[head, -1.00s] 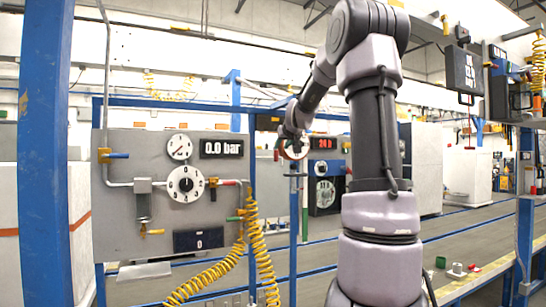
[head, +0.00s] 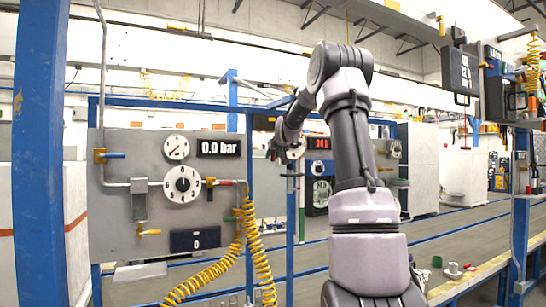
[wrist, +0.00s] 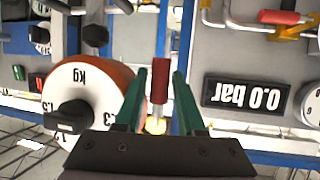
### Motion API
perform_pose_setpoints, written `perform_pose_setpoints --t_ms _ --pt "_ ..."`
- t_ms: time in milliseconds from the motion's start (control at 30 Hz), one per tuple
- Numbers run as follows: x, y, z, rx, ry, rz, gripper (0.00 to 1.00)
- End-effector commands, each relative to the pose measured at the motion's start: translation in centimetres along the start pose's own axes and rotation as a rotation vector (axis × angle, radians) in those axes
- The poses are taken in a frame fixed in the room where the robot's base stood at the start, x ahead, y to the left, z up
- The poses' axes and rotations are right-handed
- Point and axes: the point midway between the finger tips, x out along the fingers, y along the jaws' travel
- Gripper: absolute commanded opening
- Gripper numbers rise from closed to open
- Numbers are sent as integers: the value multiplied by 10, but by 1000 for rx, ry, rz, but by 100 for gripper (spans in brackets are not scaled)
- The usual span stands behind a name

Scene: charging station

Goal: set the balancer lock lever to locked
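A lever with a red handle and a brass-coloured base (wrist: 158,82), seemingly the balancer lock lever, stands in the middle of the wrist view. My gripper (wrist: 160,98) is open, with one green finger on each side of the red handle and gaps visible between. I cannot tell how deep the handle sits between the fingers. A white kg dial (wrist: 82,88) with a black knob and orange-brown rim is just left of the fingers. In the head view the dial (head: 297,149) is beside my gripper (head: 273,153); the lever cannot be made out there.
A grey panel (head: 120,200) with a 0.0 bar display (head: 219,148), gauges and valve handles stands left of my arm. The display also shows upside down in the wrist view (wrist: 246,96). Yellow coiled hoses (head: 255,250) hang at its right edge. A blue post (head: 40,150) is at far left.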

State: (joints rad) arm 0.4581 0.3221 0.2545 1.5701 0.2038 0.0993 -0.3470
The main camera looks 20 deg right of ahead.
Motion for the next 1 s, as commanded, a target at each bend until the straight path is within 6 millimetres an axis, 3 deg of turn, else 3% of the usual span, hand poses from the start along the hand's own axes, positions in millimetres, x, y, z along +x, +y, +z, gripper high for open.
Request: perform_pose_setpoints --t_ms 167,267,1000 --pt "0 0 0 0 0 0 38" --pt "0 0 0 0 0 0 0" --pt "0 0 0 0 -1 0 0"
